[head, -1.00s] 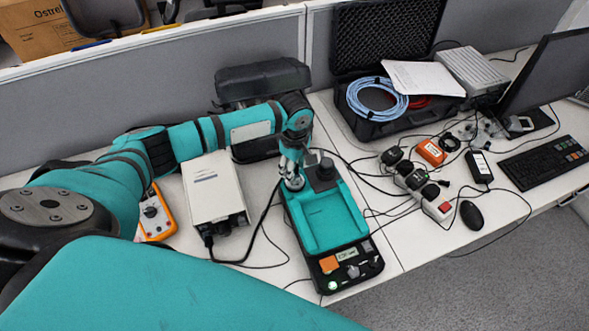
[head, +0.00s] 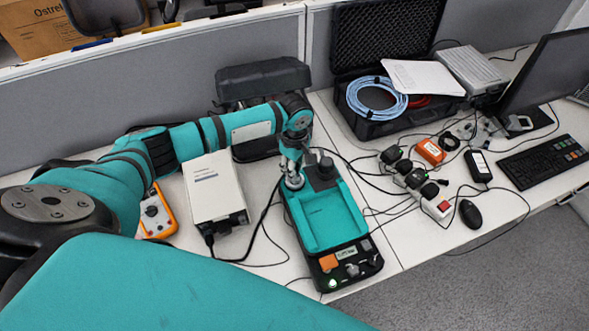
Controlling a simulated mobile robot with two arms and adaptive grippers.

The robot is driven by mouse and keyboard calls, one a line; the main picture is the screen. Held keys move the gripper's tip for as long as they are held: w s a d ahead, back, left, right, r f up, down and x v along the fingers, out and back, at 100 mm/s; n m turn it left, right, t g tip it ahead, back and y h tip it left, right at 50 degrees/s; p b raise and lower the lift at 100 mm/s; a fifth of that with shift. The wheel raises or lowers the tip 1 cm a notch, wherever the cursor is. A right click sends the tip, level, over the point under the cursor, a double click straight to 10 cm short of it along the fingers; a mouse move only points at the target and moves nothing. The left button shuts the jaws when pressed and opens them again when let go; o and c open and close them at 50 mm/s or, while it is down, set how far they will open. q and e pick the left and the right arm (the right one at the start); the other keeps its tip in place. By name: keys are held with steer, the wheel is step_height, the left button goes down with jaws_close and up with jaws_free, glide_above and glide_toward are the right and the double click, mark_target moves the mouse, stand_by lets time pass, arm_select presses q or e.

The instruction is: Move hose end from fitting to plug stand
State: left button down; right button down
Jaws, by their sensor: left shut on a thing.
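A teal and black calibration unit (head: 329,222) lies on the white desk in the middle of the head view. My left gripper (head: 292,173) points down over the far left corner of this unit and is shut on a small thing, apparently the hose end. The fingers hide most of it, and I cannot tell whether it is still seated on the fitting. A round metallic part shows right under the fingertips. A dark knob (head: 325,169) stands just right of the gripper. I cannot make out the plug stand clearly. My right gripper is not in view.
A beige box (head: 214,188) and an orange multimeter (head: 157,213) stand left of the unit. A black case (head: 372,127) with a coiled blue cable (head: 377,98) is behind right. Power sockets (head: 407,176) and loose black cables lie to the right.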

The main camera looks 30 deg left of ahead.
arm_select(q)
steer(key=shift+r+n+p, duration=0.1)
steer(key=shift+n+p, duration=0.3)
steer(key=shift+p, duration=0.1)
steer(key=shift+w+n+p, duration=0.1)
steer(key=shift+n+p, duration=1.4)
steer(key=shift+p, duration=0.25)
steer(key=shift+n+p, duration=1.35)
steer(key=shift+n, duration=0.05)
stand_by(0.4)
steer(key=shift+n, duration=0.7)
steer(key=shift+n, duration=2.1)
steer(key=shift+n, duration=1)
